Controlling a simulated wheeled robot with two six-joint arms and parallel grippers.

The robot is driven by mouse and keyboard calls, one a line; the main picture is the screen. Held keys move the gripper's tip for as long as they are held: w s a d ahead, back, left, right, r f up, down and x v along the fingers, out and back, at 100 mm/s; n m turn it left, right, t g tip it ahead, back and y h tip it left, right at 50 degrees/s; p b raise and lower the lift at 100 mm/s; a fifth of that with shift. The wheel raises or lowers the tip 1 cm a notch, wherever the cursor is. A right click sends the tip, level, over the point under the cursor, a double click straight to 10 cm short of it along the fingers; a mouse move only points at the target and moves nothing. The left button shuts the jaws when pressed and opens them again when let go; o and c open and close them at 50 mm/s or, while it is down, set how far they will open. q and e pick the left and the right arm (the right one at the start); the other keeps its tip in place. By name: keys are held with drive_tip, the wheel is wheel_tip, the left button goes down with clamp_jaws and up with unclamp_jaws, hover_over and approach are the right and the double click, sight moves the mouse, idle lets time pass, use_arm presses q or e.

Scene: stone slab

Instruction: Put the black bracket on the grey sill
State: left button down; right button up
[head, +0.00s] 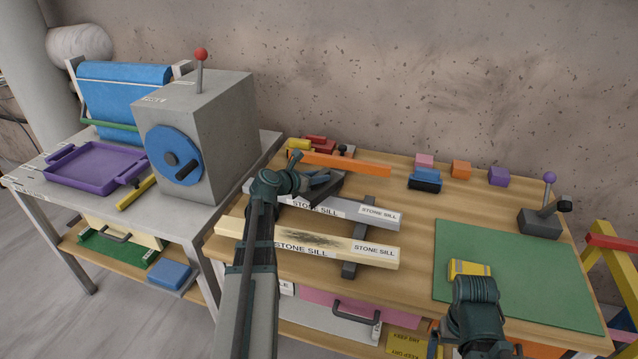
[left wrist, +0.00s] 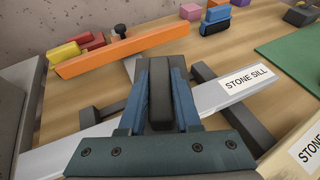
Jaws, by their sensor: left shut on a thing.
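The black bracket (left wrist: 160,95) is a dark, narrow piece between the blue fingers of my left gripper (left wrist: 160,85) in the left wrist view. My left gripper (head: 320,180) is shut on it, over the grey sill's left part. The grey sill (head: 340,207), labelled STONE SILL, lies across dark supports; it also shows in the left wrist view (left wrist: 205,97). I cannot tell whether the bracket touches the sill. In the head view the bracket is largely hidden by the gripper. My right gripper (head: 475,290) is at the green mat, its fingers not clearly visible.
A cream sill (head: 340,252) with a dark smudge lies in front. An orange bar (head: 340,164) lies behind, near red and yellow blocks. A yellow block (head: 468,268) is on the green mat (head: 530,280) by my right gripper. A grey machine (head: 225,130) stands left.

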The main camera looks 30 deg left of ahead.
use_arm(q)
drive_tip(key=shift+w+a, duration=0.4)
drive_tip(key=shift+w, duration=0.2)
drive_tip(key=shift+s+d+f+b, duration=0.1)
drive_tip(key=shift+f+b, duration=0.25)
wheel_tip(320, 180, down, 3)
drive_tip(key=b, duration=0.3)
drive_tip(key=shift+f, duration=0.1)
drive_tip(key=c, duration=0.6)
unclamp_jaws()
